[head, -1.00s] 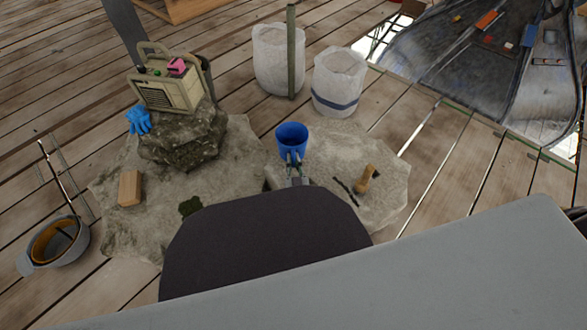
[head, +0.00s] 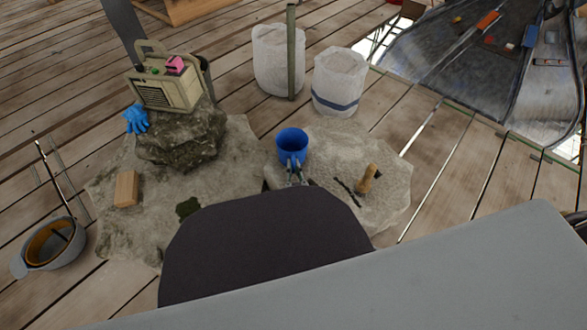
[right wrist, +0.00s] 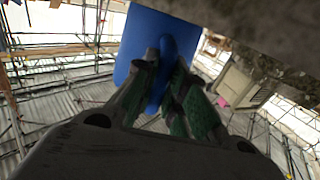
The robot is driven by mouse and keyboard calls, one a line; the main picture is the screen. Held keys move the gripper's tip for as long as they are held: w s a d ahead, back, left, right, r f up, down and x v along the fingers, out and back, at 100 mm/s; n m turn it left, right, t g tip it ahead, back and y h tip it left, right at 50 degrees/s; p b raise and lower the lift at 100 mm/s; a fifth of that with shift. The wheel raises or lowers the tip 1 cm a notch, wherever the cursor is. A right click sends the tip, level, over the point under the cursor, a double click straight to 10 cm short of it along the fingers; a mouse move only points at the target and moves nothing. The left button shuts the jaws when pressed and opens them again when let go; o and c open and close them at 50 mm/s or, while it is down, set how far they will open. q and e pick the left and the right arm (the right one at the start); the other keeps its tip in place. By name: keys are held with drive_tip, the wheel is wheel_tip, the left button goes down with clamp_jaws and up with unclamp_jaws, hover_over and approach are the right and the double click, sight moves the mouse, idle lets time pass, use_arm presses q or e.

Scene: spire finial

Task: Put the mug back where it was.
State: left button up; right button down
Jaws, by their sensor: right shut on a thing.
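The blue mug (head: 291,143) is upright at the back edge of the pale stone slab (head: 335,150), near where two slabs meet. My right gripper (head: 294,169) is shut on its handle from the near side. In the right wrist view the mug (right wrist: 142,35) fills the upper middle, and the green-padded fingers of the right gripper (right wrist: 170,85) close around the blue handle. I cannot tell whether the mug's base touches the stone or hangs just above it. My left gripper is not in view.
A beige radio (head: 165,92) stands on a dark rock (head: 180,140), with a blue glove (head: 136,120) beside it. A wooden block (head: 127,188) lies on the left slab. A wooden-handled tool (head: 368,179) is right of the mug. Two white sacks (head: 278,60) (head: 339,80) stand behind.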

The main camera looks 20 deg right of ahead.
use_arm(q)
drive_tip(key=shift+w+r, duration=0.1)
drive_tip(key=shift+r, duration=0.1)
use_arm(e)
drive_tip(key=shift+f, duration=0.15)
drive_tip(key=c, duration=1.5)
unclamp_jaws()
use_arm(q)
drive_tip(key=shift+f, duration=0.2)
use_arm(e)
drive_tip(key=shift+r, duration=0.2)
